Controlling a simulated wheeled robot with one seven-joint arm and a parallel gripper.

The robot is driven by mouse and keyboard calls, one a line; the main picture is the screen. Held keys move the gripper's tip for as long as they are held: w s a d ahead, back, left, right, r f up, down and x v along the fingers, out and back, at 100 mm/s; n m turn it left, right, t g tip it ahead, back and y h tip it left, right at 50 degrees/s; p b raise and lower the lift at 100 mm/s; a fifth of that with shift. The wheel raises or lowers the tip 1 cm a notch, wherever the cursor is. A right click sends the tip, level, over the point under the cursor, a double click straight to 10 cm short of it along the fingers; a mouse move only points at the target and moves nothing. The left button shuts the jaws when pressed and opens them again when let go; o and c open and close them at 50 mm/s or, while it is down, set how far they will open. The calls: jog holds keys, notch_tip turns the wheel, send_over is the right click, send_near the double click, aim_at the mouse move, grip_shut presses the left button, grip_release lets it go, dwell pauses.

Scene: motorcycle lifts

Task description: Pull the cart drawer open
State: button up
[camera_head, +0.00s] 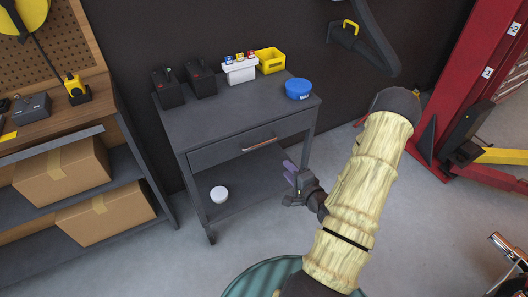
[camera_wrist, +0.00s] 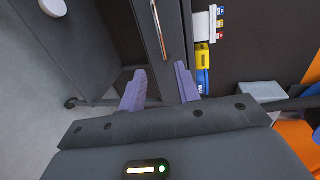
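The dark grey cart (camera_head: 235,117) stands against the dark wall. Its drawer (camera_head: 222,153) looks shut, flush with the frame, with a slim metal handle (camera_head: 259,145) across its front. My gripper (camera_head: 291,172) is to the right of and lower than the handle, near the cart's right front leg. In the wrist view my gripper (camera_wrist: 160,80) shows two purple fingers apart with nothing between them. The handle (camera_wrist: 158,27) lies ahead of the fingertips, roughly in line with the gap, and does not touch them.
On the cart top are two black batteries (camera_head: 202,80), a white bottle carrier (camera_head: 240,69), a yellow bin (camera_head: 270,60) and a blue tub (camera_head: 298,89). A white round container (camera_head: 219,194) sits on the lower shelf. A shelf with boxes (camera_head: 62,170) stands left; a red lift (camera_head: 470,80) right.

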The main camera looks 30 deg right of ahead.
aim_at(262, 144)
jog(key=shift+w+b, duration=0.1)
jog(key=shift+b, duration=0.25)
jog(key=b, duration=0.2)
jog(key=w+b, duration=0.1)
jog(key=b, duration=0.2)
jog(key=shift+w+d+f, duration=0.15)
jog(key=shift+w+f, duration=0.1)
jog(key=shift+f, duration=0.05)
jog(key=b, duration=0.2)
jog(key=w+b, duration=0.1)
jog(key=b, duration=0.2)
jog(key=shift+a+f, duration=0.15)
jog(key=shift+a, duration=0.05)
jog(key=b+x, duration=0.3)
jog(key=x, duration=1.1)
jog(key=shift+w, duration=0.45)
jog(key=shift+s, duration=0.15)
grip_shut()
